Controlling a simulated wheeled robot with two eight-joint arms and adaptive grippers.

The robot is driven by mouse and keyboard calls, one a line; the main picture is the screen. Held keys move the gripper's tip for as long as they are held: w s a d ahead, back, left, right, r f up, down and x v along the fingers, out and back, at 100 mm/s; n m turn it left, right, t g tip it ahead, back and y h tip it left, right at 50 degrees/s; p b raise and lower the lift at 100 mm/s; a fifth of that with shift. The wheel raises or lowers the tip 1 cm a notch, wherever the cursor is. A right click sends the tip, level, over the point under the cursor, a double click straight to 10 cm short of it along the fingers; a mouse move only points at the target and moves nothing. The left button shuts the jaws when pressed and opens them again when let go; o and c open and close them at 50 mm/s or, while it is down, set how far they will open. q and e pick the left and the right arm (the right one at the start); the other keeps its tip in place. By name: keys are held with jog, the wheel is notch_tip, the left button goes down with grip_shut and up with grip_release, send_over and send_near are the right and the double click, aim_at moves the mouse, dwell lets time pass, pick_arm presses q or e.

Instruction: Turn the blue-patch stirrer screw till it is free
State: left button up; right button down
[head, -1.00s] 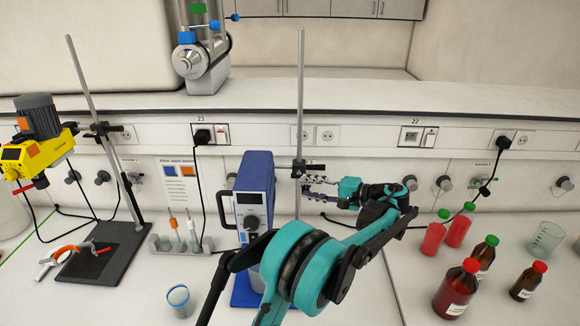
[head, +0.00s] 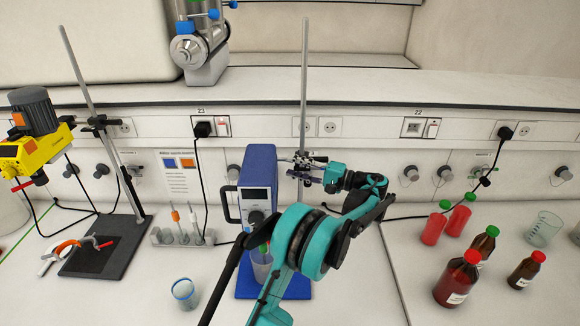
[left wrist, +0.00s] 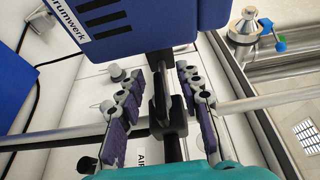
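The blue stirrer (head: 258,180) stands upright in the middle of the bench, on a stand with a grey rod (head: 305,90). In the left wrist view its blue housing (left wrist: 140,30) fills the top. A black clamp part with a screw-like piece (left wrist: 165,112) sits below the housing, by the rod (left wrist: 262,101). My left gripper (head: 303,169) is at the clamp, right of the housing. In the left wrist view the gripper (left wrist: 162,108) has its purple-padded fingers apart, one on each side of the black piece, with gaps showing. No blue patch is clear on the screw. My right gripper is not visible.
A yellow stirrer (head: 32,150) with an orange patch hangs on a stand at left. A beaker (head: 262,267) is under the blue stirrer, and another beaker (head: 184,294) stands front left. Brown bottles (head: 458,279) and red containers (head: 434,228) stand at right. Wall sockets line the back.

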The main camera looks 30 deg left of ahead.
pick_arm(q)
jog(key=shift+s+a, duration=0.15)
jog(key=shift+a, duration=0.65)
grip_shut()
